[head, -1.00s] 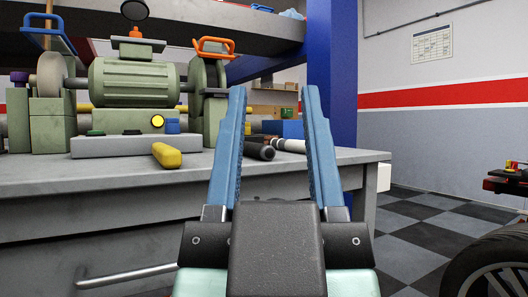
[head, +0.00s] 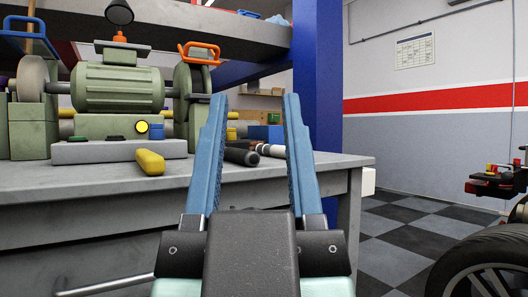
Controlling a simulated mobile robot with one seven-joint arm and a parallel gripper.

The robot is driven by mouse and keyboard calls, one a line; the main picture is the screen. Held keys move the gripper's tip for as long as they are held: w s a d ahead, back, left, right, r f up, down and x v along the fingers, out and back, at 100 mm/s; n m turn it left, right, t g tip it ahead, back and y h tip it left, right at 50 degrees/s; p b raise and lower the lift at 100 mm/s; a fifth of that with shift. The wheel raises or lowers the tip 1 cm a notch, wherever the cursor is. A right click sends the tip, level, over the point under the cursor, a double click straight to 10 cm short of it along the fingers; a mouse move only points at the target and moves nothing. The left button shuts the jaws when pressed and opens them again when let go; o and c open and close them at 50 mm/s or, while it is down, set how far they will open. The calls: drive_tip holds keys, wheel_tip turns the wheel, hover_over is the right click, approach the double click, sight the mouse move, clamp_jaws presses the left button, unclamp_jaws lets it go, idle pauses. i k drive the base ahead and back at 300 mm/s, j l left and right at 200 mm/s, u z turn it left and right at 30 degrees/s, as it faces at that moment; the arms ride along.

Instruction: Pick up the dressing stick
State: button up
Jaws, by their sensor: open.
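My gripper (head: 254,97) is open and empty, its two blue fingers pointing away over the front part of the workbench. Several stick-like things lie on the bench, and I cannot tell for sure which is the dressing stick. A yellow rounded stick (head: 150,162) lies left of my gripper, in front of the grinder. A dark round-ended stick (head: 241,156) lies behind and between the fingers, partly hidden by the left finger. A white and black stick (head: 270,150) lies just right of it, partly hidden by the right finger. My gripper appears to touch none of them.
A green bench grinder (head: 118,88) stands at the back left of the grey workbench (head: 90,187). A blue box (head: 266,133) stands behind the sticks. A blue post (head: 316,75) rises at the right. A tyre (head: 484,262) stands at the lower right, with open checkered floor between.

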sight(153, 164)
drive_tip(key=u, duration=0.5)
drive_tip(key=l+u, duration=0.5)
drive_tip(key=l, duration=1.2)
